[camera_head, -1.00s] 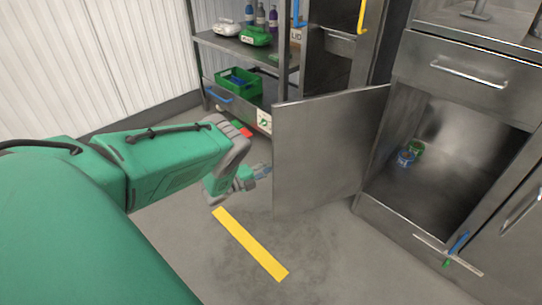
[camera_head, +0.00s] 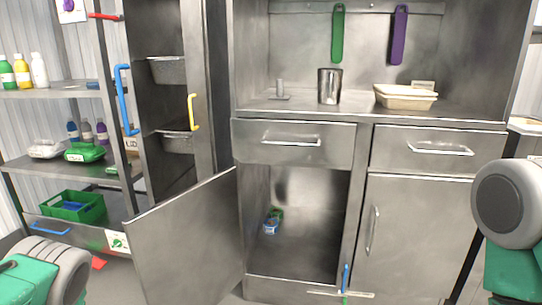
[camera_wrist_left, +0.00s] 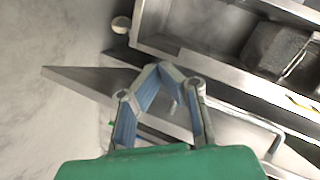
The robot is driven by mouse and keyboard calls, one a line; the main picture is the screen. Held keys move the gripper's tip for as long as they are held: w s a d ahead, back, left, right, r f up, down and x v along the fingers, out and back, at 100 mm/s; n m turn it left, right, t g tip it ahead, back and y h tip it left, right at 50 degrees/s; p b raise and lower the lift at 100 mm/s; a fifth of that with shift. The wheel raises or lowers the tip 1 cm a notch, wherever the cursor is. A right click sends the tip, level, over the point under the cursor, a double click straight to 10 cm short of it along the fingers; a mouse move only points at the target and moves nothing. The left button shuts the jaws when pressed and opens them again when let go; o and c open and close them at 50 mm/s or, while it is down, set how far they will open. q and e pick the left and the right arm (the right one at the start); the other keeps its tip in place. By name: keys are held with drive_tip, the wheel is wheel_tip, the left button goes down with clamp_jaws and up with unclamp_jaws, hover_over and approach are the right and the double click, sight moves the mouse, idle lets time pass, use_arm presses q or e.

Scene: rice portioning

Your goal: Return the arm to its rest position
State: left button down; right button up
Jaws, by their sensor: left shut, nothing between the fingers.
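My left gripper (camera_wrist_left: 160,72) shows in the left wrist view with its fingertips together and nothing between them. Behind it are a metal panel and steel furniture edges, apart from the fingers as far as I can tell. In the head view, part of my left arm (camera_head: 45,275) is at the lower left, and its gripper is out of the picture. Part of my right arm (camera_head: 510,205) is at the right edge. The right gripper is not in view.
The lower cabinet door (camera_head: 190,245) stands open toward me, close to the left arm. Small blue and green items (camera_head: 272,222) are inside the cabinet. A steel cup (camera_head: 329,87) and a tan tray (camera_head: 405,97) stand on the counter. A shelf with a green crate (camera_head: 72,207) is at left.

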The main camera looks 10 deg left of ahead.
use_arm(q)
drive_tip(key=s+d+n+g, duration=0.5)
drive_tip(key=s+d, duration=0.3)
drive_tip(key=s, duration=0.3)
drive_tip(key=s+d+n+g, duration=0.5)
drive_tip(key=s+d, duration=0.3)
drive_tip(key=s, duration=0.3)
drive_tip(key=s+d+r+n+g, duration=0.2)
drive_tip(key=s+d+r+g, duration=0.15)
drive_tip(key=s, duration=0.85)
wheel_tip(320, 180, up, 17)
drive_tip(key=p, duration=1.6)
drive_tip(key=shift+s+r, duration=0.15)
drive_tip(key=shift+s, duration=0.1)
use_arm(e)
wheel_tip(320, 180, up, 17)
drive_tip(key=shift+a+f, duration=0.15)
drive_tip(key=shift+f, duration=0.05)
